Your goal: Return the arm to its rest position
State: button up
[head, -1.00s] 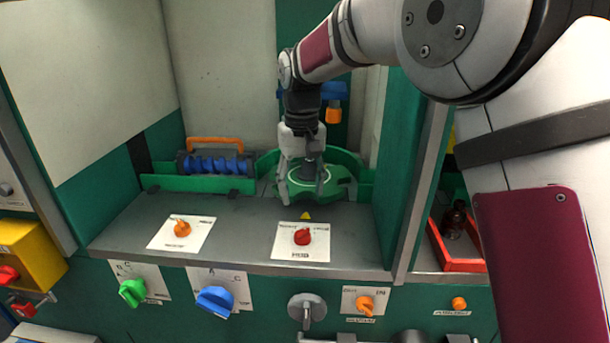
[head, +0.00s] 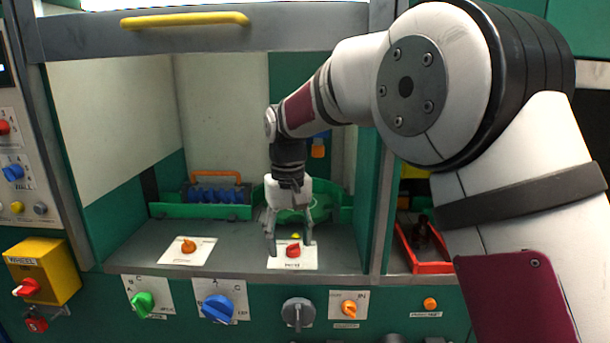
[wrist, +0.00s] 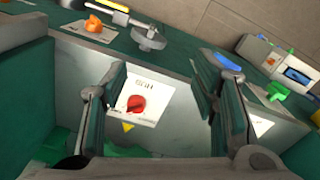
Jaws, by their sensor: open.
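My gripper (head: 289,243) is open and empty inside the bay, its fingers pointing down. In the head view the fingertips are at the white plate (head: 276,263) with the red knob (head: 293,251), one on each side of the knob. In the wrist view the red knob (wrist: 136,103) shows between the spread fingers (wrist: 160,105), nearer the left one. I cannot tell how far above the plate the fingertips are. My arm reaches in from the right and hides part of the bay's right side.
An orange knob (head: 188,246) on a white plate is at left on the shelf. A green round base (head: 327,203) and a blue rack (head: 215,195) stand behind. A yellow handle (head: 185,19) is above the bay. A red tray (head: 433,267) with an amber bottle (head: 422,231) is at right.

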jog(key=s+d+r+m+t, duration=0.2)
jog(key=s+d+r+t, duration=0.1)
jog(key=s+d+r, duration=0.9)
jog(key=s+d+f+m+t, duration=0.1)
jog(key=s+d+f, duration=0.1)
jog(key=s+d, duration=0.3)
jog(key=s+d+f+m+t, duration=0.1)
jog(key=s+d+f, duration=0.2)
jog(key=s, duration=1)
jog(key=shift+s+d+f, duration=0.35)
jog(key=shift+s+d, duration=0.05)
jog(key=shift+d, duration=0.85)
